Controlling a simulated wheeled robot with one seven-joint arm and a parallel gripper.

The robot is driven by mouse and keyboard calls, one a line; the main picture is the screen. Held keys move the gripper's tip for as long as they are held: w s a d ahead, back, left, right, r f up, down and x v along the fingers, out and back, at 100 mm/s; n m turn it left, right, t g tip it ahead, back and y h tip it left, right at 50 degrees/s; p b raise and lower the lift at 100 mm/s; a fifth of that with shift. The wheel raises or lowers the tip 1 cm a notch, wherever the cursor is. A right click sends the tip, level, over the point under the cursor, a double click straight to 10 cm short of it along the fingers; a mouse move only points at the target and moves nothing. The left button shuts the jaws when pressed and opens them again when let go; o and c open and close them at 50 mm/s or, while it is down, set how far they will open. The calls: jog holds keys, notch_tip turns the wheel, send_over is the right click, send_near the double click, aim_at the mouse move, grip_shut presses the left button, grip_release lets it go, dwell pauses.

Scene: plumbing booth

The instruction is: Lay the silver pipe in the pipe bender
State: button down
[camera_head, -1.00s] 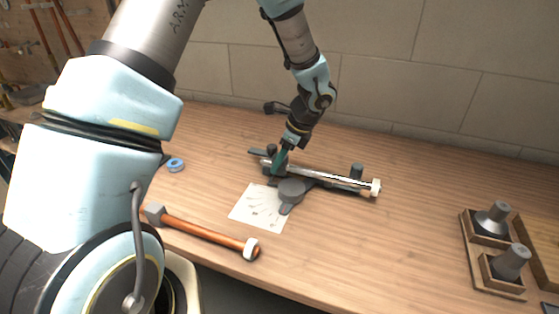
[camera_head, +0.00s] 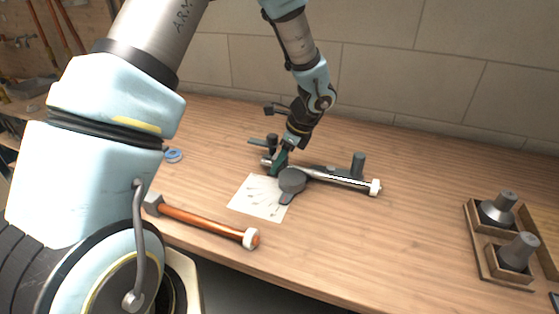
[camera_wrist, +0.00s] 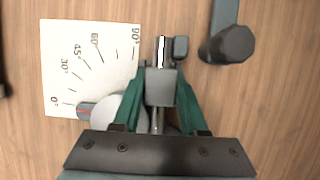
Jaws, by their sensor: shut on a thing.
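The silver pipe (camera_head: 327,174) lies along the dark grey pipe bender (camera_head: 293,182) on the bench, in the head view. It has a white end piece at its right end. It seems to rest low on the bender, beside the round disc; whether it is fully seated I cannot tell. My gripper (camera_head: 280,160) is shut on the pipe near its left end, at the bender's left part. In the wrist view, the green fingers close around a grey block, with a bright strip of pipe (camera_wrist: 161,50) beyond it. The fingers hide part of the pipe.
A white angle sheet (camera_head: 257,198) lies by the bender's disc. Blue tape (camera_head: 173,156) is at left. Wooden holders with grey cones (camera_head: 500,209) stand at right. Bench between bender and holders is clear.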

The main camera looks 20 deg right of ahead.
aim_at(274, 156)
jog(key=shift+c, duration=1.8)
grip_release()
jog(key=shift+o, duration=0.2)
jog(key=o, duration=0.3)
jog(key=shift+r+p, duration=2.15)
jog(key=shift+r, duration=0.45)
jog(key=shift+f, duration=0.1)
